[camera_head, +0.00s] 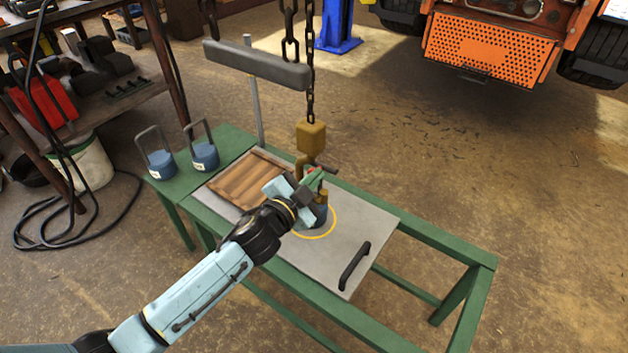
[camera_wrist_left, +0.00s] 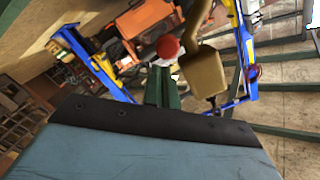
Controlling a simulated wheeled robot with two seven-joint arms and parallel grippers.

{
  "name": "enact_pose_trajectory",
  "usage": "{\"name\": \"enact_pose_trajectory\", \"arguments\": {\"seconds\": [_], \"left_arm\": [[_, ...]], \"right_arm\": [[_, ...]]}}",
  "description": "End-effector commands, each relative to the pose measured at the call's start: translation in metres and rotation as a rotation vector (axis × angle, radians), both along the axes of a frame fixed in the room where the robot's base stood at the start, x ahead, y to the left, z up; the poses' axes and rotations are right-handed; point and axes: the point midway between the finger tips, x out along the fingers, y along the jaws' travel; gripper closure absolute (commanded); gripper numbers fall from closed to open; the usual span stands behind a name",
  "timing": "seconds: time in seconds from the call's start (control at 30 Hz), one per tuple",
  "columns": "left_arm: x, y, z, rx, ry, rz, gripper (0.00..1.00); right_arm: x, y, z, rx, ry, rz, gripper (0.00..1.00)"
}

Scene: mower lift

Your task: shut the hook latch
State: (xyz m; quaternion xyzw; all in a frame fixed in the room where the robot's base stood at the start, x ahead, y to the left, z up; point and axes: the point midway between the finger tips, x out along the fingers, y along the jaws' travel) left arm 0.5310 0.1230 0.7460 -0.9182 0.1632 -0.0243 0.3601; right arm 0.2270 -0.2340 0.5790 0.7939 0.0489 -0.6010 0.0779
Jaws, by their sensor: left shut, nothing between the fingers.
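The hook block (camera_head: 311,138) is mustard yellow and hangs from a chain over the table. Its hook (camera_head: 300,163) reaches down behind my left gripper. A small red part (camera_head: 312,170) shows at the hook, close to the fingertips. In the left wrist view a red round knob (camera_wrist_left: 167,47) stands just past the fingertips, beside the yellow-brown hook block (camera_wrist_left: 205,72). My left gripper (camera_head: 316,177) is shut and empty at the hook; its green fingers (camera_wrist_left: 162,88) also show in the wrist view. Whether they touch the red part, and the latch's position, I cannot tell. My right gripper is out of view.
A grey plate (camera_head: 345,225) with a black handle (camera_head: 354,266) lies on the green table (camera_head: 440,250). Two more blue weights stand at left. A grey beam (camera_head: 256,64) is behind.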

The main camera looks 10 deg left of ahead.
Motion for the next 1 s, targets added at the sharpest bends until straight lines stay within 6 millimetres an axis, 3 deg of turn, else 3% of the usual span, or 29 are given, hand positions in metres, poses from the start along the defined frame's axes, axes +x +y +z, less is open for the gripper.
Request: {"name": "enact_pose_trajectory", "arguments": {"seconds": [1.0], "left_arm": [[-0.0009,0.0018,-0.0075,0.077,-0.031,0.004,1.00]], "right_arm": [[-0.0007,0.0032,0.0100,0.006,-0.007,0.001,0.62]]}}
